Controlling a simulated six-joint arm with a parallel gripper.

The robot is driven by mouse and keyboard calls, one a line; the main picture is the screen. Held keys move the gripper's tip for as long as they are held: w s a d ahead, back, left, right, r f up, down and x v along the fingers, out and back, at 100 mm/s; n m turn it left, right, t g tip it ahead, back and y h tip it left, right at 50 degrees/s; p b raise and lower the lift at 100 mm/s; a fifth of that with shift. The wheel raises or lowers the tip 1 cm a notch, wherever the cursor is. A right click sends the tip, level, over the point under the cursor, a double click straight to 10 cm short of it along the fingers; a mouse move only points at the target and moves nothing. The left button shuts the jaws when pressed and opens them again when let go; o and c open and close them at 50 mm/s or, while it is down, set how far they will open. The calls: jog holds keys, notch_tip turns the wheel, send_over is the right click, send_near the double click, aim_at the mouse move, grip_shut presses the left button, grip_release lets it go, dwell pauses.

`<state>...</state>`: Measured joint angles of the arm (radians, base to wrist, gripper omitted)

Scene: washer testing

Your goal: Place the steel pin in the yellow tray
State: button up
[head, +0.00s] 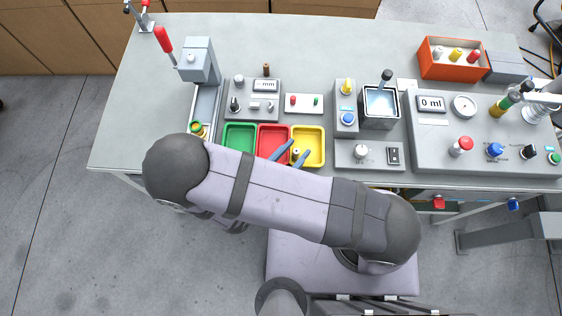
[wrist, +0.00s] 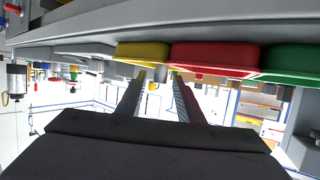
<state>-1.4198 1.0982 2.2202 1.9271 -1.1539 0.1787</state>
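The yellow tray (head: 321,145) is the rightmost of three small trays on the bench in the head view. It also shows at the top of the wrist view (wrist: 142,52). My gripper (head: 301,146) is at this tray, with its fingers over the left part of it. The two fingers are clearly apart, and the wrist view shows the gap between them (wrist: 159,76). A small light-and-dark piece (head: 296,152) shows between the fingers, apparently at the yellow tray. It may be the steel pin, but it is too small to be sure. My arm hides the trays' near side.
The red tray (head: 270,132) and green tray (head: 239,133) stand directly left of the yellow one. A lever press (head: 199,62) is at the left. A square liquid basin (head: 381,103) and a panel with gauge and knobs (head: 448,153) are to the right.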

jog(key=p+v, duration=0.2)
jog(key=v, duration=0.5)
jog(key=shift+s, duration=0.1)
